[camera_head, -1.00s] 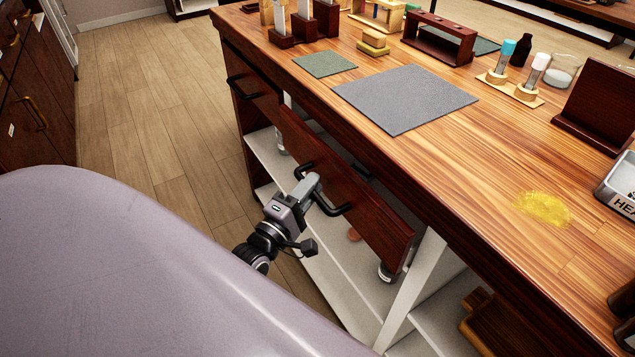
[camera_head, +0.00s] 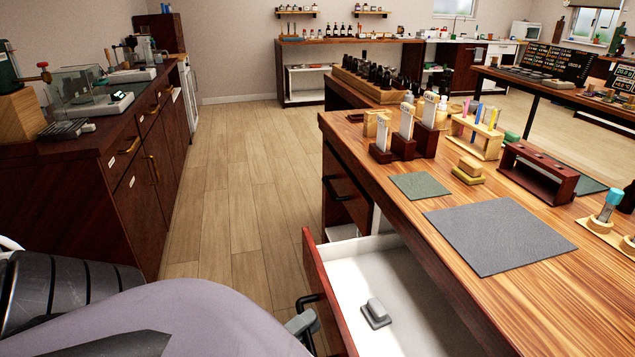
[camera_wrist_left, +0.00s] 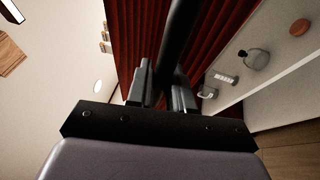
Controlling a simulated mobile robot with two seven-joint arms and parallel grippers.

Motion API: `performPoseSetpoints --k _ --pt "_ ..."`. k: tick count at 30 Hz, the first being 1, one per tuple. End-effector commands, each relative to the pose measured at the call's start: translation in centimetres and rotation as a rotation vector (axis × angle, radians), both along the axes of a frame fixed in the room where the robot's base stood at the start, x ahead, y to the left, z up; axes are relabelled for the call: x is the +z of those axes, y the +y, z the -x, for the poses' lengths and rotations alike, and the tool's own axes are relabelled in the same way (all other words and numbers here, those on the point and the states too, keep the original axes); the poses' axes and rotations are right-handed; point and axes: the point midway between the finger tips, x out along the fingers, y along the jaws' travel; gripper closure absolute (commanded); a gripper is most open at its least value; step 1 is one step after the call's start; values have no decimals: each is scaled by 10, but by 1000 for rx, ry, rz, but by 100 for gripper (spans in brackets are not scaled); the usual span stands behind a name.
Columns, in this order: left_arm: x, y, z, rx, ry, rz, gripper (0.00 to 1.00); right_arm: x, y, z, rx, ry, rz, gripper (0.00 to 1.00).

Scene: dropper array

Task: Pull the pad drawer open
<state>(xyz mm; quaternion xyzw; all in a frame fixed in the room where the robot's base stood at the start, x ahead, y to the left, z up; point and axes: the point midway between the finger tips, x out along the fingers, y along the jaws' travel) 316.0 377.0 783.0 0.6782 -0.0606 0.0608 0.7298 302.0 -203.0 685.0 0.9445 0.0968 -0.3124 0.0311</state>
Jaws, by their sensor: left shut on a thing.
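The pad drawer (camera_head: 330,296) stands pulled out from the wooden bench, with a dark red front and a white inside. A small grey block on a grey base (camera_head: 376,313) lies in it. My left gripper (camera_head: 302,322) is at the drawer's black bar handle (camera_head: 308,300), near the bottom edge of the head view. In the left wrist view the gripper's two fingers (camera_wrist_left: 162,85) stand on either side of the black handle bar (camera_wrist_left: 180,38), shut on it. The dark red drawer front (camera_wrist_left: 215,35) is behind the bar. My right gripper is out of view.
The bench top carries a grey mat (camera_head: 500,236), a green mat (camera_head: 419,186) and several wooden stands. A second closed drawer handle (camera_head: 336,190) is farther along. A dark cabinet (camera_head: 90,200) stands left, with bare floor (camera_head: 235,190) between.

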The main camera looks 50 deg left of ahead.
Motion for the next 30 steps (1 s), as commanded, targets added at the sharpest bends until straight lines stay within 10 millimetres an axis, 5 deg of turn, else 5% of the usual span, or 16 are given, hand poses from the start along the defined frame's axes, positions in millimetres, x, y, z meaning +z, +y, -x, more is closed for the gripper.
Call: performPoseSetpoints --k 10,11,13,23,30 --pt "0 1 1 1 0 0 100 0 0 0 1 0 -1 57" --pt "0 1 1 1 0 0 76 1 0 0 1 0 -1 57" --pt "0 1 1 1 0 0 58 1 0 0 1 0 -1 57" --pt "-1 0 3 1 1 0 58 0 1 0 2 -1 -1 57" --pt "-7 0 33 0 4 0 58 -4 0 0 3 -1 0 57"
